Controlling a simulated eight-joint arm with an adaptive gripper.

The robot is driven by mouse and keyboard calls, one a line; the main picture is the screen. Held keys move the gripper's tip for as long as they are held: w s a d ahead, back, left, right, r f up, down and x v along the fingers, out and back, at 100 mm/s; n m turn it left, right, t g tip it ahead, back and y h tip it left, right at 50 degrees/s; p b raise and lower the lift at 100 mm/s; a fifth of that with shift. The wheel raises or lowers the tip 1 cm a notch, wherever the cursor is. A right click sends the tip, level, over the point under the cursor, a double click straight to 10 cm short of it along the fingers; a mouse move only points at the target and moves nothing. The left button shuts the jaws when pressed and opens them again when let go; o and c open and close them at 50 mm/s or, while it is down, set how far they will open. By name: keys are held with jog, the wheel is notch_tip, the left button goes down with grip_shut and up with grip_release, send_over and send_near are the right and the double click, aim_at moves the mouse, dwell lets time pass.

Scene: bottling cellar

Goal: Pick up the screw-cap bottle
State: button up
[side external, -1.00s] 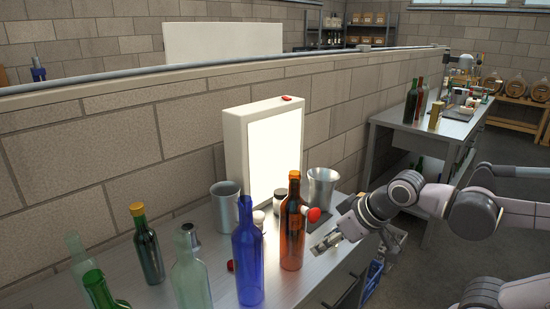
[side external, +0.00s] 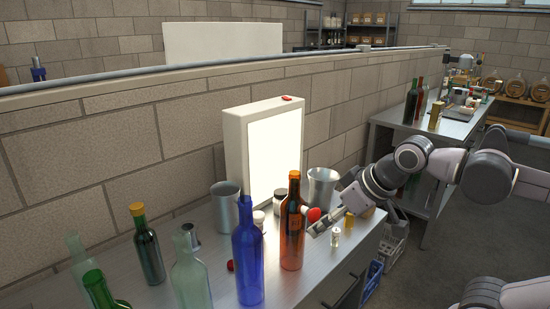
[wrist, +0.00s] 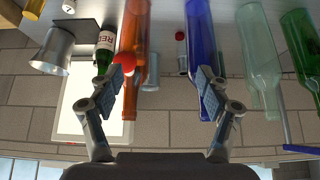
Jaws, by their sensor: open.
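Several bottles stand upright on the metal bench. A dark green bottle (side external: 149,252) with a yellow cap stands at the left. An amber bottle (side external: 292,240) with an orange top stands at the right, beside a blue bottle (side external: 248,265). I cannot tell for sure which is the screw-cap bottle. My gripper (side external: 316,228) is just right of the amber bottle, open and empty. In the wrist view my gripper's fingers (wrist: 161,84) are apart; the amber bottle (wrist: 134,55) shows near the left finger and the blue bottle (wrist: 201,50) behind the right one.
A lit white panel (side external: 274,158) stands behind the bottles. Metal cups (side external: 225,206) (side external: 322,187) flank it. A red ball (side external: 313,214) shows by my gripper. A pale bottle (side external: 190,275) and a green bottle (side external: 100,293) stand at the front left.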

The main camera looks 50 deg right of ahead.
notch_tip(320, 180, up, 12)
jog(key=w+d+f+m+y, duration=0.1)
jog(key=w+d+m+y, duration=0.2)
jog(key=w+m, duration=0.45)
jog(key=w+d+f+m+y, duration=0.1)
jog(key=w+d+m+y, duration=0.2)
jog(key=w+m, duration=0.4)
jog(key=d+r+m+t+y, duration=0.2)
jog(key=d+m+t+y, duration=0.4)
jog(key=d+m, duration=1)
notch_tip(320, 180, down, 29)
jog(key=d+n, duration=0.3)
jog(key=x, duration=0.7)
jog(key=shift+w+d+r, duration=0.15)
jog(key=shift+d, duration=0.1)
jog(key=shift+x, duration=2.65)
jog(key=shift+a, duration=0.1)
